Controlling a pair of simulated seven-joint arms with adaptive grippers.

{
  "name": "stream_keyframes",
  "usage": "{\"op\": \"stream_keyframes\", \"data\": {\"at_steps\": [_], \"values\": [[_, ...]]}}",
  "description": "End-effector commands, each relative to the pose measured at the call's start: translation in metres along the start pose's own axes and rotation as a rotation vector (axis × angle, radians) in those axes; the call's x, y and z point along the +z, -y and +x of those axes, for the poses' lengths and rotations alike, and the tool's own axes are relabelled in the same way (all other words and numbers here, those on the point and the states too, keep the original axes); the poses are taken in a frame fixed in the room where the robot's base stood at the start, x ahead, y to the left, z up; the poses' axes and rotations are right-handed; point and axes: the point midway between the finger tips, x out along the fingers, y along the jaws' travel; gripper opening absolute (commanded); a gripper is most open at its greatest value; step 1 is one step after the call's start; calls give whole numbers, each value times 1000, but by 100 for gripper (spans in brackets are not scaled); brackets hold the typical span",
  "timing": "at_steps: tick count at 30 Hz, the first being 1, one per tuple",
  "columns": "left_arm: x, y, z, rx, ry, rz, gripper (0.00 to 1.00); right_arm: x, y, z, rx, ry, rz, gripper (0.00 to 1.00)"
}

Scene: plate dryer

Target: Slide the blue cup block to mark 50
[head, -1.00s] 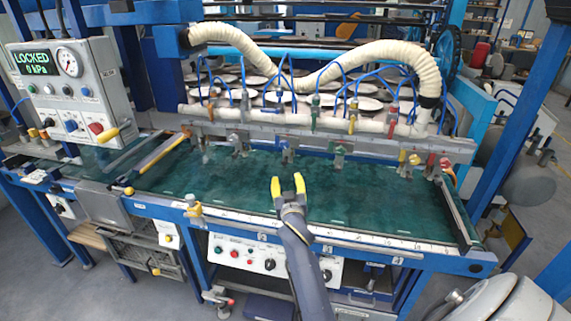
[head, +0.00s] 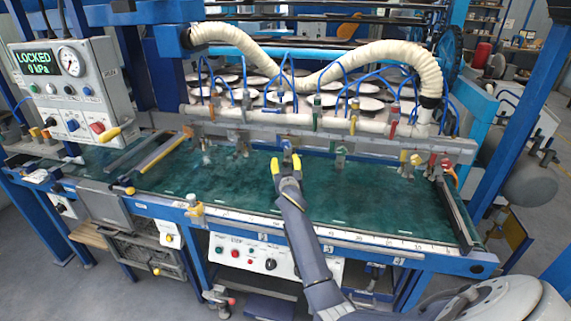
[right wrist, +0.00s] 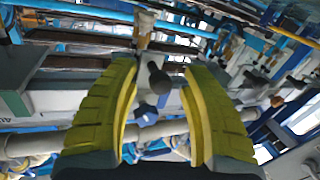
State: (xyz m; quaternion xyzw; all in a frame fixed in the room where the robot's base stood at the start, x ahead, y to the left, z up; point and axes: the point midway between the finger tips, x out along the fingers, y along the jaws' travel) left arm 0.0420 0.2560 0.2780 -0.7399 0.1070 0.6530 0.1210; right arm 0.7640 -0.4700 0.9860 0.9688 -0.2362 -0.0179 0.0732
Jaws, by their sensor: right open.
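The blue cup block (head: 287,144) hangs on the grey rail (head: 350,140) over the green belt, near the middle of the head view. My right gripper (head: 286,161) has yellow fingers spread apart. It is just in front of the blue block, which shows at or just beyond the fingertips; I cannot tell if they touch. In the right wrist view a blue part (right wrist: 147,113) shows in the gap between the open fingers, with a dark knob near it. The white scale strip (head: 385,241) runs along the front edge; mark 50 is too small to read. My left gripper is not seen.
Other cup blocks hang on the same rail: a green one (head: 340,152) and a yellow one (head: 404,158) to the right, a red one (head: 433,163) beyond. A control box (head: 70,90) reading LOCKED, 0 kPa stands at left. The green belt (head: 375,200) is clear at right.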

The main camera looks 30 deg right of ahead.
Motion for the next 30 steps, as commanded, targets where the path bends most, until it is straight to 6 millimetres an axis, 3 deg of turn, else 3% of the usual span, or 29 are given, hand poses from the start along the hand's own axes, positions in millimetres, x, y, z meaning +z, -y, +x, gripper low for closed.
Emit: {"op": "stream_keyframes", "data": {"at_steps": [9,21,30], "values": [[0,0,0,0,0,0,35,0,0,0,0,0,0,44],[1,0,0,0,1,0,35,0,0,0,-1,0,0,0],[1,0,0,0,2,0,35,0,0,0,-1,0,0,0]]}}
